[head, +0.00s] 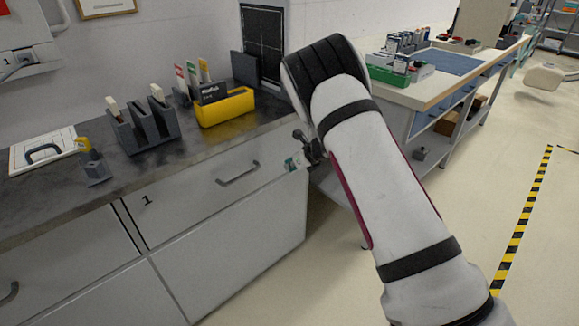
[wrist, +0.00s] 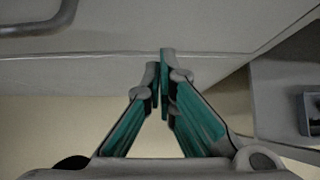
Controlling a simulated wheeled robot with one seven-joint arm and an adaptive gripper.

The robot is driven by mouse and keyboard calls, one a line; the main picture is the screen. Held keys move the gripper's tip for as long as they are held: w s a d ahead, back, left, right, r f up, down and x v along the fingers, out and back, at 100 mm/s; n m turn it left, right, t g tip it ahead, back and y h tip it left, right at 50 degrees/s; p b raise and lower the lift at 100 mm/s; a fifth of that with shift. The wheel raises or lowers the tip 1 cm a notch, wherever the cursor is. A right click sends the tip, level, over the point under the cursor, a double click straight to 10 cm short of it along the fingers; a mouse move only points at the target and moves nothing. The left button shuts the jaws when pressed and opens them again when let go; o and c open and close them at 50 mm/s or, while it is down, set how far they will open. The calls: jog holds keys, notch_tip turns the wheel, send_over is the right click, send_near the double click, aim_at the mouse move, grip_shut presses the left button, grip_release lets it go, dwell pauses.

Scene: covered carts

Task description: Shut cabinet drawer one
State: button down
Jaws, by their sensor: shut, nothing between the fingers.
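The drawer marked 1 (head: 185,195) is in the grey cabinet under the dark worktop, with a bar handle (head: 238,174) on its front. Its front looks flush or nearly flush with the cabinet; I cannot tell if a small gap is left. My gripper (head: 292,163) is at the right end of this drawer front, right of the handle, partly hidden by my arm. In the wrist view my gripper (wrist: 161,62) has its green fingers together and empty, tips at or very near the pale front. The handle (wrist: 40,20) shows at the upper left there.
Another drawer (head: 65,255) adjoins on the left. A long workbench (head: 430,90) stands behind my arm. Open floor lies to the right, with a striped line (head: 520,225).

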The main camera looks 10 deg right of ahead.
jog(key=s+d+r+m+t+h+p, duration=0.1)
jog(key=s+d+r+m+h, duration=0.15)
jog(key=d+r+m, duration=0.45)
jog(key=s+d+r+m+t+h, duration=0.1)
jog(key=s+d+r+m+t, duration=0.15)
jog(key=r, duration=0.85)
jog(key=s+d+r+m+g+h, duration=0.2)
jog(key=s+d+r+m+h, duration=0.2)
jog(key=s+d+r+m, duration=0.5)
jog(key=s+a+r+m+g, duration=0.1)
jog(key=s+r+m, duration=0.1)
jog(key=s+m, duration=0.55)
jog(key=s+a+r+m+g, duration=0.15)
jog(key=s+m, duration=0.35)
jog(key=s, duration=0.5)
jog(key=s+a+f+m+g+y, duration=0.1)
jog(key=s+a+m+g, duration=0.2)
jog(key=s, duration=0.6)
jog(key=s+a+f+m+y, duration=0.1)
jog(key=s+a+m, duration=0.1)
jog(key=s+m, duration=0.45)
jog(key=s+a+m+g+y, duration=0.1)
jog(key=s+a+m+g, duration=0.15)
jog(key=s, duration=0.85)
notch_tip(320, 180, up, 15)
jog(key=t+p, duration=0.3)
jog(key=p, duration=1)
jog(key=shift+w+a+f+p, duration=0.15)
jog(key=shift+a+p, duration=0.1)
jog(key=shift+p, duration=0.1)
